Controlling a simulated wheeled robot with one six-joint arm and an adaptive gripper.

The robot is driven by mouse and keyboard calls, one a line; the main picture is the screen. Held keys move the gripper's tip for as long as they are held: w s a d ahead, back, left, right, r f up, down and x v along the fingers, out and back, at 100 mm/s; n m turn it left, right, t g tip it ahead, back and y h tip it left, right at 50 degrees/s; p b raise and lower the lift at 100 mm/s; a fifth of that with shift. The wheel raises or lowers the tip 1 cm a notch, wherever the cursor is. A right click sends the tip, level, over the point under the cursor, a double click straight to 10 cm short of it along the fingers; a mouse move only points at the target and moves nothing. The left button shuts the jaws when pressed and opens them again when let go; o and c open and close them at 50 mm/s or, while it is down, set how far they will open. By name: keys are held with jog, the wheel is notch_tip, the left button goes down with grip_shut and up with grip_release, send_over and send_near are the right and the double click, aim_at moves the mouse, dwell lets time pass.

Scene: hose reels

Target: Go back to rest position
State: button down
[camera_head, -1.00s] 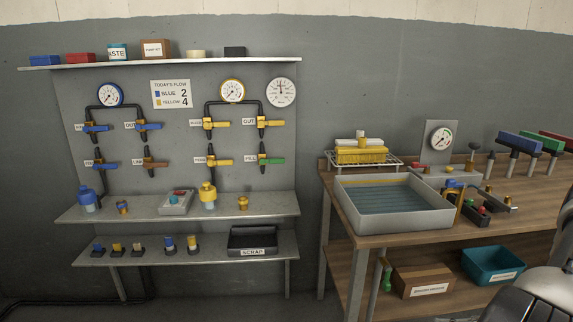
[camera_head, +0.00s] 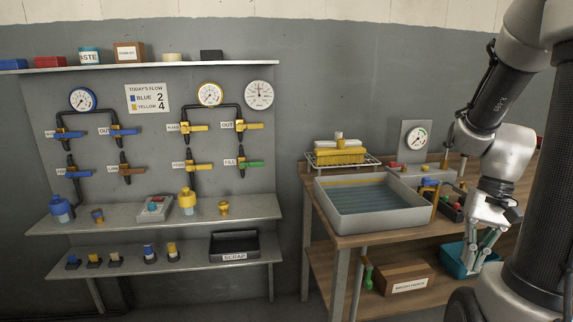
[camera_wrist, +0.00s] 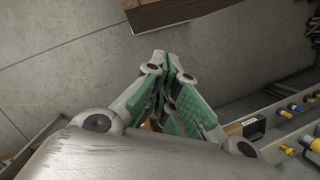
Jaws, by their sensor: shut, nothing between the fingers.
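My gripper (camera_head: 481,254) hangs pointing down at the right of the head view, in front of the wooden bench's lower shelf. It covers part of the teal bin (camera_head: 453,260) there. In the wrist view my gripper (camera_wrist: 168,62) shows its green-padded fingers close together, with nothing seen between them. My arm rises along the right edge of the head view and hides the right end of the bench.
The wooden bench (camera_head: 322,228) carries a grey water tray (camera_head: 385,222), a yellow rack and a gauge. A cardboard box (camera_head: 402,279) sits on its lower shelf. At left, a wall panel has gauges, valves and shelves with a black scrap tray (camera_head: 234,246). Concrete floor (camera_wrist: 60,60) shows clear in the wrist view.

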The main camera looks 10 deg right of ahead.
jog(key=s+a+r+n+t+h, duration=0.1)
jog(key=a+r+n+t, duration=0.2)
jog(key=r, duration=0.3)
jog(key=a+r+n+t+h, duration=0.1)
jog(key=a+r+n+t, duration=0.2)
jog(key=a+r, duration=0.2)
notch_tip(320, 180, up, 2)
jog(key=shift+s+a+r+h, duration=0.1)
jog(key=shift+s+a+h, duration=0.15)
jog(key=shift+s+h, duration=0.1)
